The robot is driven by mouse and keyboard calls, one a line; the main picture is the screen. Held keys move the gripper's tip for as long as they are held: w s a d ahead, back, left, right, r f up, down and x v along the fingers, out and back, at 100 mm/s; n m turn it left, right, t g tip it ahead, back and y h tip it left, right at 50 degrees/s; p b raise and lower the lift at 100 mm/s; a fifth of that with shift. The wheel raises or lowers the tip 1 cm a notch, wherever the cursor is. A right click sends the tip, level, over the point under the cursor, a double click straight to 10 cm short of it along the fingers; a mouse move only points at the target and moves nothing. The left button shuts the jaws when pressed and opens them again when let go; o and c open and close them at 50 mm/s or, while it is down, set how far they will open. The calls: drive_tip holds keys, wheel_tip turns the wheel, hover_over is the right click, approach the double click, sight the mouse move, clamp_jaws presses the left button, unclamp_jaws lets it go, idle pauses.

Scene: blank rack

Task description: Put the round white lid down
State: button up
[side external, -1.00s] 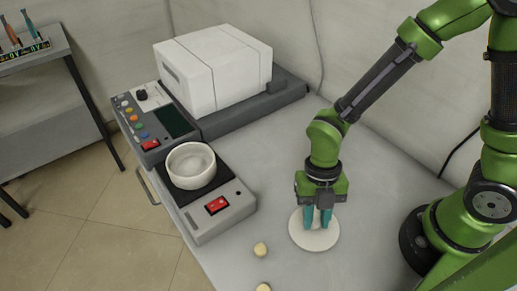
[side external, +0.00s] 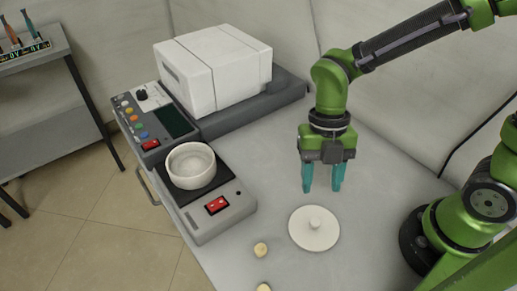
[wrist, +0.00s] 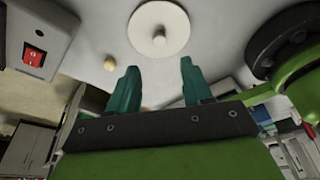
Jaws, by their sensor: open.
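The round white lid (side external: 314,232) lies flat on the grey table, its small knob (side external: 314,223) facing up. In the wrist view the lid (wrist: 158,12) shows near the top edge, beyond my fingertips. My gripper (side external: 322,190) is above the table, higher than the lid and apart from it. Its two teal fingers are spread with nothing between them. In the wrist view my gripper (wrist: 158,72) also shows open and empty.
A white bowl (side external: 191,180) sits on the black plate of a grey device with a red switch (side external: 217,205). A white boxy machine (side external: 213,70) stands behind. Two small pale pieces (side external: 261,249) lie near the front table edge. The table between machine and lid is clear.

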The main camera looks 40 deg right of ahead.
drive_tip(key=d+r+m+t, duration=0.5)
drive_tip(key=d+r+m, duration=0.1)
drive_tip(key=m, duration=1)
drive_tip(key=d+r+m+t, duration=0.4)
drive_tip(key=d+r+m, duration=0.3)
drive_tip(key=m, duration=1)
drive_tip(key=shift+w+r+t, duration=0.15)
drive_tip(key=shift+w+t, duration=0.15)
drive_tip(key=shift+t, duration=0.1)
